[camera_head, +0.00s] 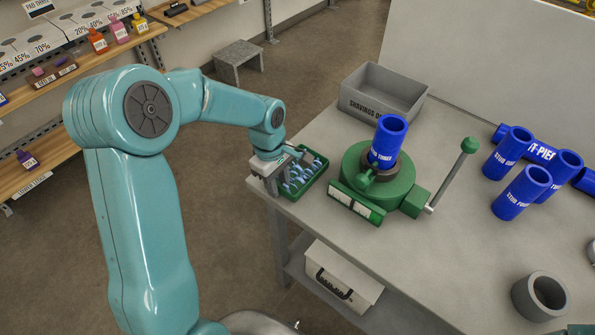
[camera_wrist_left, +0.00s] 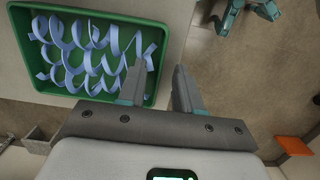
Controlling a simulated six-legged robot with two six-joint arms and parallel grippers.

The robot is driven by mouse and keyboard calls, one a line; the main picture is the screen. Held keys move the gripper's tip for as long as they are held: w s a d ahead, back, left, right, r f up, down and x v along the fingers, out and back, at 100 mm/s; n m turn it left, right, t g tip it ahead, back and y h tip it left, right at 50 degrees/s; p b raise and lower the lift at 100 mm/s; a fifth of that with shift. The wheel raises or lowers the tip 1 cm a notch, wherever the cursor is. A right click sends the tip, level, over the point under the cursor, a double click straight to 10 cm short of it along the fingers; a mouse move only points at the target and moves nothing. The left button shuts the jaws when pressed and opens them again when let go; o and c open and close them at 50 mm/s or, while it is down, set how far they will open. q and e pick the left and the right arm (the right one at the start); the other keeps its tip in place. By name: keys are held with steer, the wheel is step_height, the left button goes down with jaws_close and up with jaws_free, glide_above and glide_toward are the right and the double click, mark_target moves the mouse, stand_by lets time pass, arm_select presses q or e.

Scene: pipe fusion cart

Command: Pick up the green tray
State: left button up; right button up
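The green tray (camera_head: 322,168) sits at the left edge of the grey workbench in the head view and holds curly light-blue shavings (camera_head: 300,173). In the left wrist view the tray (camera_wrist_left: 100,19) fills the upper left, with the shavings (camera_wrist_left: 85,55) inside. My left gripper (camera_head: 297,158) is at the tray in the head view. In the left wrist view the gripper (camera_wrist_left: 158,70) is open, one finger over the tray's inside and the other outside its right rim. I cannot tell whether the fingers touch the rim. My right gripper is not in view.
A green clamp (camera_head: 412,200) holding an upright blue pipe (camera_head: 389,138) stands right of the tray. A grey shavings bin (camera_head: 385,100) is behind.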

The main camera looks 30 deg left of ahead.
arm_select(q)
steer(key=shift+w+f, duration=0.1)
steer(key=shift+w, duration=0.05)
jaws_close()
steer(key=shift+r, duration=0.4)
step_height(320, 180, up, 19)
steer(key=shift+r, duration=0.2)
